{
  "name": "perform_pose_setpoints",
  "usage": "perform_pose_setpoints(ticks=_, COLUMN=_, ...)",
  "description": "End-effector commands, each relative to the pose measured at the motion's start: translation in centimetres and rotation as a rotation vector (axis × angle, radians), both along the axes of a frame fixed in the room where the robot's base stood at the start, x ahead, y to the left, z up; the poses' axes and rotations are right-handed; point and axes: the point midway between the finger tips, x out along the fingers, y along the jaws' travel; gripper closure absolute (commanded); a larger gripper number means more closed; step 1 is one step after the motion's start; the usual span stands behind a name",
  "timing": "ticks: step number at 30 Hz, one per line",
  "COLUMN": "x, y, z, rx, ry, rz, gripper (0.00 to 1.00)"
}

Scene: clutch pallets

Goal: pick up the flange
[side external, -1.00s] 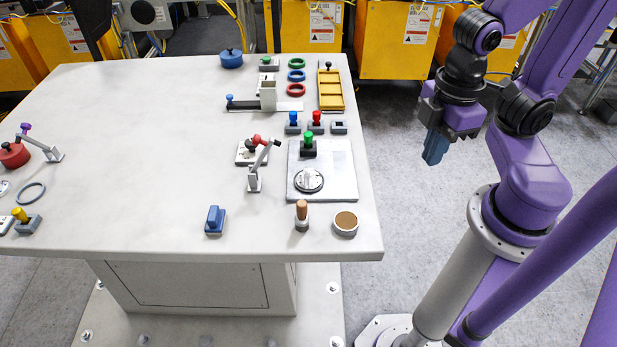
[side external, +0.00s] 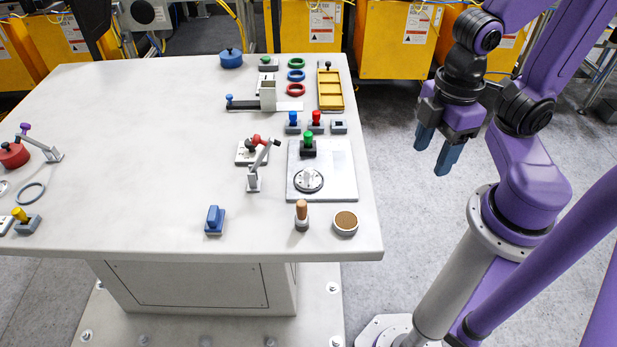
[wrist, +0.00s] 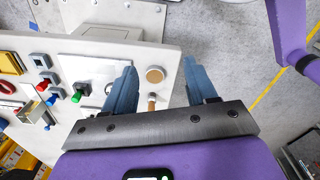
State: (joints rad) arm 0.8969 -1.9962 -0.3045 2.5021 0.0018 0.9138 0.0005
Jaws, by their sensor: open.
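The flange (side external: 308,181), a round dark-rimmed disc with a pale upright hub, sits on the front part of a light metal plate (side external: 343,165) near the table's right side. In the wrist view the flange (wrist: 108,88) is partly hidden behind the left finger. My gripper (side external: 435,158) is open and empty, with two blue fingers pointing down. It hangs beyond the table's right edge, to the right of the flange and apart from it. The wrist view also shows my gripper (wrist: 160,72) with its fingers spread.
A green-knobbed block (side external: 308,146) stands on the same plate behind the flange. A lever clamp (side external: 257,170) stands close on its left. A wooden-handled stamp (side external: 301,214) and a round brown-topped pad (side external: 345,222) stand in front. The table's left middle is clear.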

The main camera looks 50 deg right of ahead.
Motion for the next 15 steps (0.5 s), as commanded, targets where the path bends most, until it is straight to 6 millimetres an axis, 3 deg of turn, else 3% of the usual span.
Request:
perform_pose_setpoints(ticks=8, x=0.5, y=0.1, z=-1.2, rx=-0.091, ry=-0.004, rz=0.076, gripper=0.43)
perform_pose_setpoints(ticks=15, x=2.8, y=0.8, z=-4.9, rx=-0.446, ry=-0.077, rz=0.417, gripper=0.43)
